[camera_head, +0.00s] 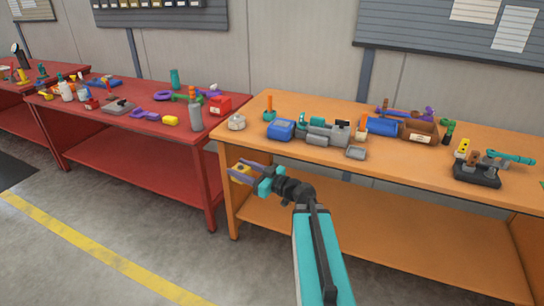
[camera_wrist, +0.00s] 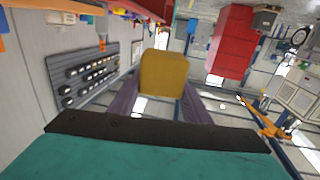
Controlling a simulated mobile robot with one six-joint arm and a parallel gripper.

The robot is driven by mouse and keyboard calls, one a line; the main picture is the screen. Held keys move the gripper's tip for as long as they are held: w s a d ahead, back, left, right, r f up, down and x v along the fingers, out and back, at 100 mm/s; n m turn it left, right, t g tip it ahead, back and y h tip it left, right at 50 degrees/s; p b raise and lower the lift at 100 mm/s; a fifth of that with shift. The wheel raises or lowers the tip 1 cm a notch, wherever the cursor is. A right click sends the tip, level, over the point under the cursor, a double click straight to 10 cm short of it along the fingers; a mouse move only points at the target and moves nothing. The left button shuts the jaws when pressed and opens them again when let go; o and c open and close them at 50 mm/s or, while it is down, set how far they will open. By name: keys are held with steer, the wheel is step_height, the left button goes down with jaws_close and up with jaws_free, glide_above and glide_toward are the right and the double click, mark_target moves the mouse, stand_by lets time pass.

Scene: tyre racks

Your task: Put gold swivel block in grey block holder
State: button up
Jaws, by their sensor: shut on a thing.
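My gripper (camera_head: 242,172) has purple fingers and is shut on the gold swivel block (camera_head: 241,177). In the wrist view the gold block (camera_wrist: 164,74) shows as a squarish piece between the fingertips (camera_wrist: 160,100). In the head view the gripper is in front of the orange table's left front edge. A small grey open tray-like piece (camera_head: 356,153) lies near that table's front edge, right of and apart from my gripper. It may be the grey block holder, but I cannot tell for sure.
A cluttered red table (camera_head: 110,135) stands left. Bare tabletop lies right of the grey tray.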

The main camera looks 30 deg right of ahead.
steer(key=s+a+f+n+g+y, duration=0.2)
steer(key=a+n+g+y, duration=0.1)
steer(key=a, duration=0.5)
steer(key=s+a+f+n+g+y, duration=0.1)
steer(key=a+y, duration=0.3)
steer(key=a, duration=0.5)
steer(key=shift+s+f+n+g, duration=0.35)
steer(key=shift+s+n+g, duration=0.55)
